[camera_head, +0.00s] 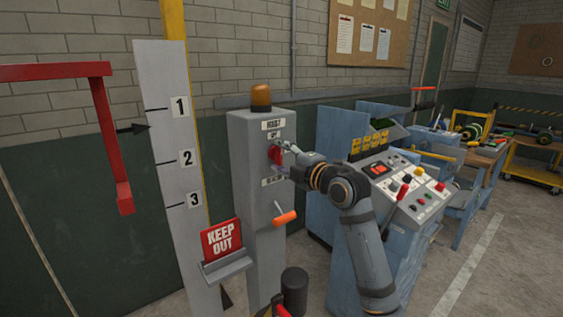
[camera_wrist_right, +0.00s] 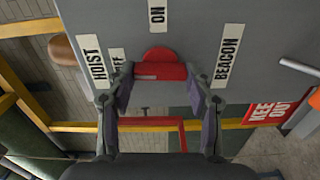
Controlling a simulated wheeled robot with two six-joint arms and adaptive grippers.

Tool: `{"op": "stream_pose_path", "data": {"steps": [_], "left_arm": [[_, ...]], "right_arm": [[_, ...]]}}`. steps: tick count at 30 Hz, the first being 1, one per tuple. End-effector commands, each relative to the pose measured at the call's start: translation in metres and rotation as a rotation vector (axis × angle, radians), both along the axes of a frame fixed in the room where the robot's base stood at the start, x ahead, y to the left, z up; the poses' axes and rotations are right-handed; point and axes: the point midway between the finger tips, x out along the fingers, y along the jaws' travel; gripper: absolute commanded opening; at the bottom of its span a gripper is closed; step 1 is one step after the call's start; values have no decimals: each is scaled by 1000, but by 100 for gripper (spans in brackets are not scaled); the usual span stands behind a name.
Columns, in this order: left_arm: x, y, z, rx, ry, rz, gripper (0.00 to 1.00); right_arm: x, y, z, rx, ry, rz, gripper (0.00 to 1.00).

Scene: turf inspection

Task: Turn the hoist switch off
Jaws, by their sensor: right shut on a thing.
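The hoist switch (camera_head: 274,155) is a red handle on the front of a grey post (camera_head: 245,170), below the HOIST label. In the right wrist view the red handle (camera_wrist_right: 160,72) lies crosswise between the fingertips, in front of a red round base. Its left end is beside the OFF label (camera_wrist_right: 118,66); the ON label (camera_wrist_right: 157,15) is above it. I cannot tell which end is the pointer. My right gripper (camera_head: 284,150) is at the switch and shut on the handle; its fingers (camera_wrist_right: 160,84) touch both ends. My left gripper is not in view.
An amber beacon (camera_head: 261,97) tops the post; an orange-handled lever (camera_head: 285,217) sticks out lower down. A KEEP OUT sign (camera_head: 221,240) and numbered board (camera_head: 178,160) stand left. A blue control console (camera_head: 400,190) is close on the right, beside my right arm.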

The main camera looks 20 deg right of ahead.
Motion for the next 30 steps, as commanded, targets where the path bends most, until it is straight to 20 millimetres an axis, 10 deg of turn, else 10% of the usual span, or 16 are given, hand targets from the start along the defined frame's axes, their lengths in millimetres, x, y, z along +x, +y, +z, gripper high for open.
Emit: {"op": "stream_pose_path", "data": {"steps": [22,23,30], "left_arm": [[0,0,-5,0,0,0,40],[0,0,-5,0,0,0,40],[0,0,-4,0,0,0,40]], "right_arm": [[0,0,-3,-73,-21,1,21],[0,0,-3,-73,-21,1,57],[0,0,-2,-72,-23,0,75]]}}
